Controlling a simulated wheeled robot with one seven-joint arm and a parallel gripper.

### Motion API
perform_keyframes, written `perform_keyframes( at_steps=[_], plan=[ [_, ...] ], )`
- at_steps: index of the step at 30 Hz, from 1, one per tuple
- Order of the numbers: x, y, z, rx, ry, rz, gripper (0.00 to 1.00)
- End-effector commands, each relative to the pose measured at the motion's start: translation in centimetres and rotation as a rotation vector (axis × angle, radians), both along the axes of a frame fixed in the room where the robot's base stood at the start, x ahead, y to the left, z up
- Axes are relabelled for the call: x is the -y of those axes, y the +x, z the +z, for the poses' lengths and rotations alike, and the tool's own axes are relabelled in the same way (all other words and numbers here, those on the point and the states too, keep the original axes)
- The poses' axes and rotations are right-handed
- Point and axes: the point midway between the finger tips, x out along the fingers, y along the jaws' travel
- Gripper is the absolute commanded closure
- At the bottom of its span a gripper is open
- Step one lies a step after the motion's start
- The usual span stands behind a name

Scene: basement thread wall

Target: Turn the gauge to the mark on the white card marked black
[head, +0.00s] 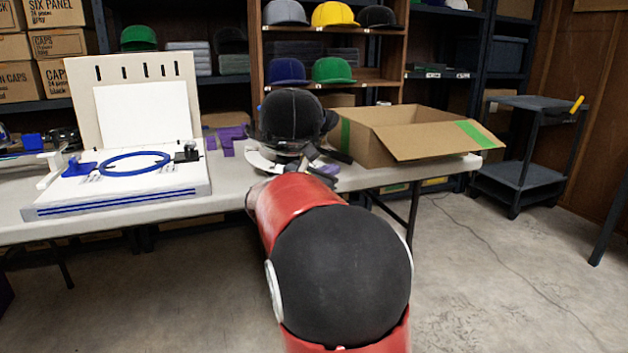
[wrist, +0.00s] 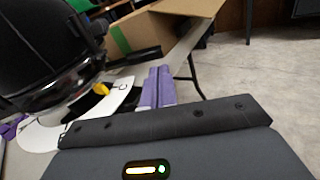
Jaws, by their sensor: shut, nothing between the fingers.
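A black cap (head: 292,116) sits on a stand on the table, and its dark dome (wrist: 45,50) fills the left of the wrist view. A white curved card (head: 262,163) lies under it; in the wrist view the card (wrist: 115,97) shows a dark mark. A small yellow pointer (wrist: 101,89) sticks out over the card from the cap's base. A black bar (wrist: 135,57) reaches right from the base. My gripper (wrist: 158,72), with purple fingers, is shut and empty, right of the card and pointer. I cannot read the card's lettering or see any contact.
An open cardboard box (head: 385,138) stands right of the cap. A white machine (head: 120,185) with a blue hoop (head: 137,162) stands at the left of the table (head: 235,190). Shelves with caps are behind. A dark cart (head: 520,175) stands at right; the floor before it is clear.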

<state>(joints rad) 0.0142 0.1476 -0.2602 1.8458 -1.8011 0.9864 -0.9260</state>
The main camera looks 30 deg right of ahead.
Motion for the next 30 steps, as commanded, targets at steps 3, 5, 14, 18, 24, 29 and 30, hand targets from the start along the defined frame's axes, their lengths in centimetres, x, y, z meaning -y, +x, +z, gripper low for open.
perform_keyframes(
  at_steps=[3,5,14,18,24,29,30],
  plan=[
    [2.0,0.6,-0.1,-0.001,-0.001,-0.004,1.00],
    [2.6,0.9,-0.1,0.000,0.000,-0.002,1.00],
    [3.9,1.4,-0.1,0.001,0.000,0.000,1.00],
    [3.9,1.4,-0.1,0.001,0.000,0.000,1.00],
    [5.0,1.6,-0.1,0.000,0.000,-0.003,1.00],
    [7.7,2.2,0.3,0.001,0.001,-0.003,1.00],
    [8.2,2.4,0.3,0.001,0.001,-0.003,1.00]
  ],
)
